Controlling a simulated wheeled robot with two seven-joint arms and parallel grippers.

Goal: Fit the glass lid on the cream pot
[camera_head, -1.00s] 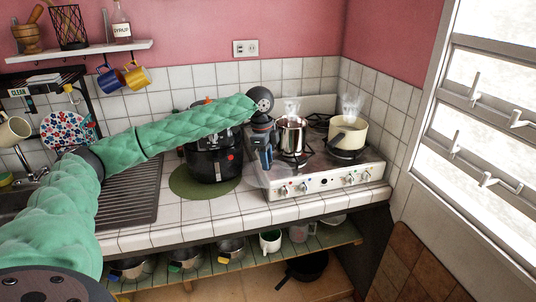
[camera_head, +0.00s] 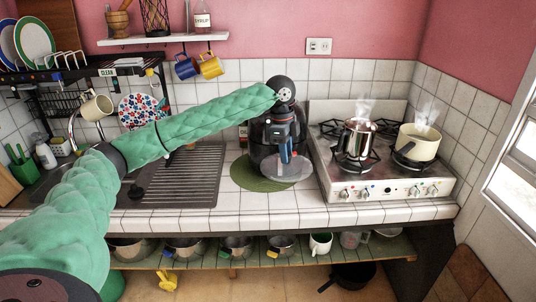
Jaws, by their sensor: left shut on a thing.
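The cream pot (camera_head: 418,144) stands on the right rear part of the stove, open at the top with steam rising from it. My left gripper (camera_head: 285,155) is shut on the clear glass lid (camera_head: 294,171). The lid is held in front of the black cooker, left of the stove and well apart from the cream pot. The lid is faint and see-through, and the gripper hides part of it. My right gripper is not in view.
A steaming steel pot (camera_head: 356,141) stands on the stove (camera_head: 385,190) between the lid and the cream pot. The black cooker (camera_head: 262,164) sits on a green mat (camera_head: 244,176). Mugs (camera_head: 211,66) hang under the wall shelf (camera_head: 160,40). The tiled counter front is clear.

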